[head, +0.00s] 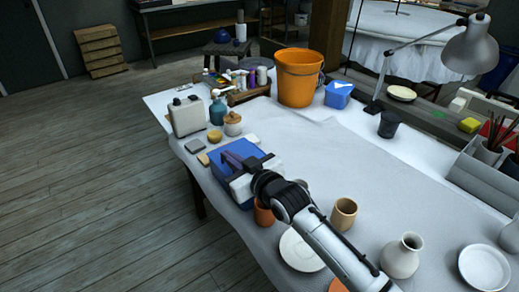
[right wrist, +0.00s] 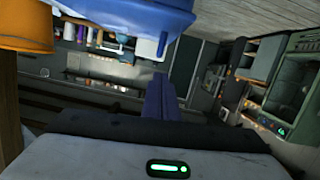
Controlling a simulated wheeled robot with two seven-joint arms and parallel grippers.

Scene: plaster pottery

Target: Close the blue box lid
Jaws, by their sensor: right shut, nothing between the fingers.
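The blue box (head: 226,190) stands near the front left edge of the white-covered table in the head view. My right gripper (head: 230,159) is over it, its dark purple fingers shut and empty, and it hides much of the box top. I cannot tell how far the lid is open or whether the fingers touch it. In the right wrist view the shut fingers (right wrist: 160,98) point away from the camera, and a blue surface (right wrist: 125,12), probably the box, fills the top edge. My left gripper is not in view.
A terracotta cup (head: 263,213) stands close beside my right wrist. A tan cup (head: 344,213) and a plate (head: 300,250) are near my forearm. A lidded jar (head: 233,123) and a yellow sponge-like piece (head: 215,136) sit behind the box. An orange bucket (head: 298,80) stands farther back.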

